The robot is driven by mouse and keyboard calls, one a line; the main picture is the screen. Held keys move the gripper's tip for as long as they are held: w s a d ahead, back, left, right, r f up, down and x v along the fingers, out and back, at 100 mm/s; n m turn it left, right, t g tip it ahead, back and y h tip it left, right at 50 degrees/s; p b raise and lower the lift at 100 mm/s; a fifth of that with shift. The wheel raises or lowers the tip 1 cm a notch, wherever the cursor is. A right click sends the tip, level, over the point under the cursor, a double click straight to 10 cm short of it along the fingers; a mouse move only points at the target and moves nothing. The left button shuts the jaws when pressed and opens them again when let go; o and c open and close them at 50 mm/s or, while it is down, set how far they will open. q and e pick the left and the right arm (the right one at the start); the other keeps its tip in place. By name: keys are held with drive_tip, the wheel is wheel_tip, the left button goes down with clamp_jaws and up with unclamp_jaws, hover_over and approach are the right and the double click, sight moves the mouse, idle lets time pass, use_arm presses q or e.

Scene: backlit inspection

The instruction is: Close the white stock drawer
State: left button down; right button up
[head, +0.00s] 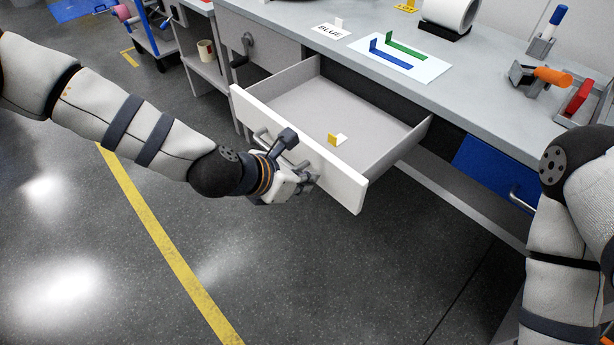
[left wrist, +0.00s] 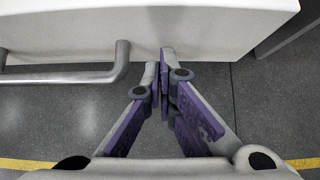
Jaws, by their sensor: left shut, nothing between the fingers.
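The white stock drawer (head: 345,184) stands pulled well out of the bench in the head view. Its front panel also fills the top of the left wrist view (left wrist: 215,28). A grey bar handle (left wrist: 70,76) sits on the front panel and is partly hidden by my gripper in the head view. My left gripper (head: 308,178) is shut and empty in front of the panel. In the left wrist view its fingertips (left wrist: 166,60) are close to the panel, just right of the handle's end. I cannot tell whether they touch it. My right gripper is out of view.
A small yellow and white piece (head: 337,140) is inside the drawer. The grey bench top (head: 300,40) holds a "BLUE" card (head: 329,31), a white sheet with green and blue brackets (head: 395,55), and tools. A blue drawer (head: 490,170) sits at right. The floor in front is clear.

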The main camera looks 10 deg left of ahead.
use_arm(q)
drive_tip(key=shift+w+d, duration=0.2)
drive_tip(key=shift+w, duration=0.1)
